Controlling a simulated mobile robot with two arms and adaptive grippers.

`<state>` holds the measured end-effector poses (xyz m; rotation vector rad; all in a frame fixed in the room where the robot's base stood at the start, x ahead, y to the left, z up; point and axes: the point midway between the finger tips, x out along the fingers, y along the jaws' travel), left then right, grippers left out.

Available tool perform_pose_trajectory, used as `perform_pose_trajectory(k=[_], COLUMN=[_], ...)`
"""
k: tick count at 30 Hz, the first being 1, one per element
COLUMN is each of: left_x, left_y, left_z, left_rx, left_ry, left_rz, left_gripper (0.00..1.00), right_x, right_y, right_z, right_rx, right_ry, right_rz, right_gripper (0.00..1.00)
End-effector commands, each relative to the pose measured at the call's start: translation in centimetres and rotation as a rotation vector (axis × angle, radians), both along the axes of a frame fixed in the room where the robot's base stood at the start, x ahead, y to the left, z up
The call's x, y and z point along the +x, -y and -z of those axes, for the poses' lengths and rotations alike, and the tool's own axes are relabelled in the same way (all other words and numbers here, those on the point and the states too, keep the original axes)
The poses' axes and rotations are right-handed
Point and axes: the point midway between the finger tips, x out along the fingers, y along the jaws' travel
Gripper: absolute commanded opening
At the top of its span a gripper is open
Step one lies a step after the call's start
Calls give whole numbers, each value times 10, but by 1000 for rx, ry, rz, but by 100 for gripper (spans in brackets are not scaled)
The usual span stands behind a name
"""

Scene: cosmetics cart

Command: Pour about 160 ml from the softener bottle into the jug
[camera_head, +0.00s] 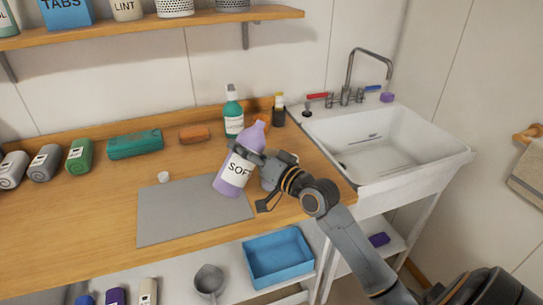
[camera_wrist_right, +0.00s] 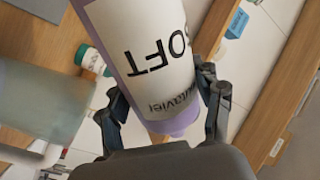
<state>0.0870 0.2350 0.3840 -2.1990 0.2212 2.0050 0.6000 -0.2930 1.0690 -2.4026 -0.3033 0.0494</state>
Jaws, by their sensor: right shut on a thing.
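The softener bottle (camera_head: 235,174) is purple with a white SOFT label. My right gripper (camera_head: 249,156) is shut around it, above the right end of the grey mat (camera_head: 190,215). The bottle leans, its top to the upper right. The bottle (camera_wrist_right: 145,60) also fills the middle of the right wrist view, between the fingers (camera_wrist_right: 165,110). A pale translucent vessel, seemingly the jug (camera_wrist_right: 45,105), shows at the left of that view. In the head view it is mostly hidden behind my gripper. My left gripper is out of view.
A small white cap (camera_head: 163,177) lies behind the mat. The sink (camera_head: 385,145) is at the right. The counter left of the mat is clear.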

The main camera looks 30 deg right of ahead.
Motion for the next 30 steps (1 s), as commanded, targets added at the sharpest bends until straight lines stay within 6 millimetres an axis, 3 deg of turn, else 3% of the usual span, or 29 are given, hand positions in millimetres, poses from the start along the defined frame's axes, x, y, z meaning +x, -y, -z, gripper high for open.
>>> perform_pose_trajectory(k=[4, 12, 17, 28, 30], left_x=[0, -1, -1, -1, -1], left_y=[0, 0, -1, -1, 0], left_z=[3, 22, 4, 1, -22], left_rx=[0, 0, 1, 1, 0], left_ry=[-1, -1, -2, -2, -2], left_rz=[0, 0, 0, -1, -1], left_gripper=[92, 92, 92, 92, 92], right_x=[0, -2, -2, -3, -2], right_y=[-1, -7, -10, -14, -10], right_z=[2, 31, 15, 20, 4], right_rx=[82, 232, 318, 523, 593], right_ry=[-9, -37, -51, -92, -106], right_rz=[3, 3, 2, 3, 3], right_gripper=[12, 12, 12, 12, 12])
